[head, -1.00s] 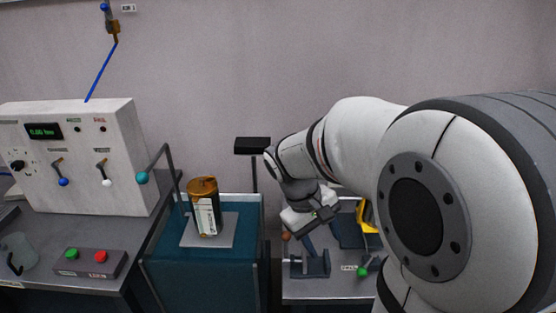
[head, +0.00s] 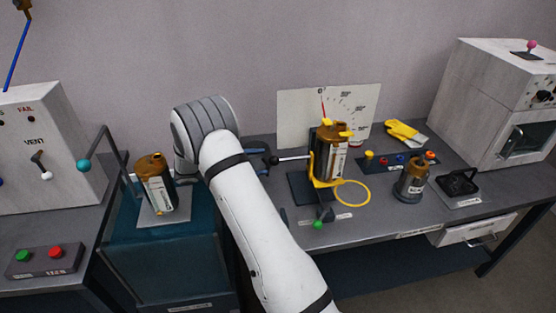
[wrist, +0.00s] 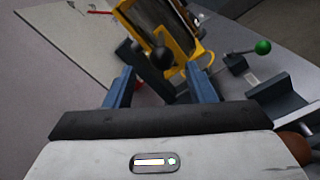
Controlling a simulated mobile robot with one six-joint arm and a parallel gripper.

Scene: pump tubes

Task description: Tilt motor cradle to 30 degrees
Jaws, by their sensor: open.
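The motor cradle (head: 322,183) is a yellow frame on a dark stand in the middle of the bench. It holds a brown-and-silver motor (head: 333,150), which looks near upright. A dial board (head: 290,122) stands behind, its red pointer (head: 323,108) near the zero end. A rod with a black knob (wrist: 162,58) sticks out from the cradle's left side. My gripper (wrist: 160,80) is open, its two blue fingers on either side of the knob; contact cannot be told. In the head view my gripper (head: 263,158) is partly hidden by my arm. A green-knobbed lever (head: 318,224) stands at the cradle's front.
A yellow ring (head: 352,193) is at the cradle's right. Further right are another motor (head: 411,182), a yellow glove-like item (head: 405,133) and a grey cabinet (head: 500,105).

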